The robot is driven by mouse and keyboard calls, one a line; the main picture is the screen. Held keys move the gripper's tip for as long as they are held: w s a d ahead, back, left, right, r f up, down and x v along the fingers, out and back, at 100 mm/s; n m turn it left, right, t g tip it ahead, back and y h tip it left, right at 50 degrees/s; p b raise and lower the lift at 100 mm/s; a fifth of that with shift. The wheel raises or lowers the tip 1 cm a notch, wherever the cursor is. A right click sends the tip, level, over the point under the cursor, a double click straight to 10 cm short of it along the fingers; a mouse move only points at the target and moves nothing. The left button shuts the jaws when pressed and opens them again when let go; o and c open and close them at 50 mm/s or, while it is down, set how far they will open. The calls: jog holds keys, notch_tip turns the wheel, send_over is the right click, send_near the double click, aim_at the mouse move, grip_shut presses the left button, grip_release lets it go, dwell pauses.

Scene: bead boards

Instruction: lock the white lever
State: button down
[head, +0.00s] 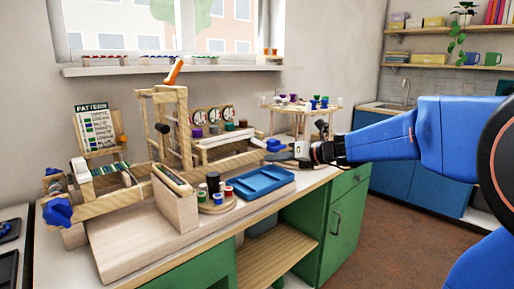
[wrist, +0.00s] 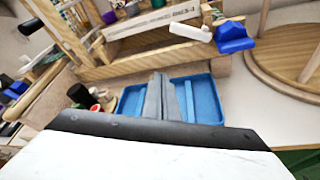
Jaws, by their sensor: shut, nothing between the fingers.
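The white lever (wrist: 190,31) is a short white bar at the top of the wrist view, on the near right end of the wooden loom frame (wrist: 130,66). It lies beside a blue knob (wrist: 232,38). In the head view the white lever (head: 257,142) is small, just left of the blue knob (head: 274,145). My gripper (wrist: 158,76) is shut and empty, its grey fingers together above the blue tray. In the head view my gripper (head: 270,158) reaches in from the right, a little in front of the knob and lever, apart from them. The lever's pivot is not clear.
The blue tray (head: 246,190) lies below my fingers, with bead spools (head: 215,205) to its left. A round wooden stand (wrist: 282,45) is right of the knob. The pale tabletop (wrist: 252,100) is clear between tray and stand.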

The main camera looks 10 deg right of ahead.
aim_at(259, 143)
jog(key=shift+w+d+r+m, duration=0.25)
jog(key=shift+w+d+m, duration=0.15)
jog(key=shift+w+m, duration=0.25)
jog(key=x, duration=0.9)
jog(key=shift+w+a, duration=0.1)
jog(key=shift+w, duration=0.1)
jog(key=shift+w+d+r, duration=0.2)
jog(key=shift+w+r, duration=0.1)
jog(key=shift+r, duration=0.3)
jog(key=shift+w+d+r, duration=0.2)
jog(key=shift+w+r, duration=0.1)
jog(key=shift+r, duration=0.25)
jog(key=shift+w+d+r, duration=0.2)
jog(key=shift+d+r, duration=0.05)
jog(key=shift+r, duration=0.3)
jog(key=shift+t, duration=0.3)
